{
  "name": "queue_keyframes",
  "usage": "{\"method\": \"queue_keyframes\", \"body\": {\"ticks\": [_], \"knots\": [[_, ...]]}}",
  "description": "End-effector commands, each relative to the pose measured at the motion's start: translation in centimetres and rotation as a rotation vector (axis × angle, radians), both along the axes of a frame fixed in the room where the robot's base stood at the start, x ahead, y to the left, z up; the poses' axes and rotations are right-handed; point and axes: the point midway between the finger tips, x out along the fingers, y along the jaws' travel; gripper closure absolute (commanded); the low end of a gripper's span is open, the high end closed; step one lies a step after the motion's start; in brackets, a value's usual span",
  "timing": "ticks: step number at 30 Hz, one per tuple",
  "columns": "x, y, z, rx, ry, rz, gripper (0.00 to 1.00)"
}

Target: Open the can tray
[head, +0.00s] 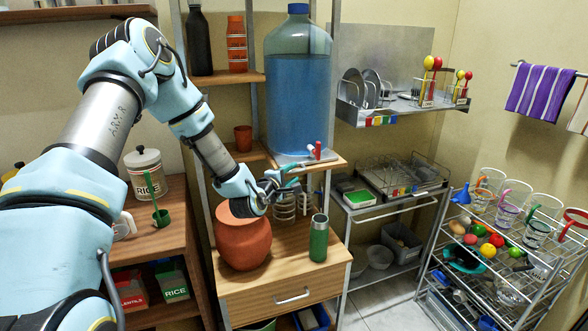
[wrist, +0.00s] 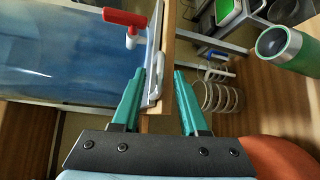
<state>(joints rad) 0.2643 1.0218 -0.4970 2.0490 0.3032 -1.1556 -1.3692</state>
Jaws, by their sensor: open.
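The can tray (head: 291,158) is a thin grey tray on the wooden shelf under the big blue water can (head: 298,90). In the wrist view the tray's edge (wrist: 152,50) runs along the shelf, with a pale handle (wrist: 157,78) at its front. My gripper (head: 291,177) is at the front edge of that shelf, below the red tap (head: 317,151). In the wrist view my gripper (wrist: 158,74) is open, its teal fingers apart on either side of the handle and shelf edge. I cannot tell whether either finger touches the handle.
A terracotta pot (head: 243,240) stands right below my wrist. A green flask (head: 319,238) and a wire coil rack (head: 285,208) stand on the counter nearby. A metal rack (head: 400,180) is at the right. The floor in front of it is clear.

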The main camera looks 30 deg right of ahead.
Motion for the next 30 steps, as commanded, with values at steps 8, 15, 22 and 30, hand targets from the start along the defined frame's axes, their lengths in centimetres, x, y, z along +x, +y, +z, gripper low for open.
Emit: {"method": "queue_keyframes", "body": {"ticks": [8,15,22,30], "knots": [[1.13,-1.41,-0.26,0.001,-0.001,0.001,0.57],[1.14,-1.41,-0.33,0.002,0.000,0.001,0.58],[1.14,-1.40,-0.31,0.002,0.000,0.001,0.84],[1.13,-1.38,-0.31,0.002,0.000,0.001,1.00]]}}
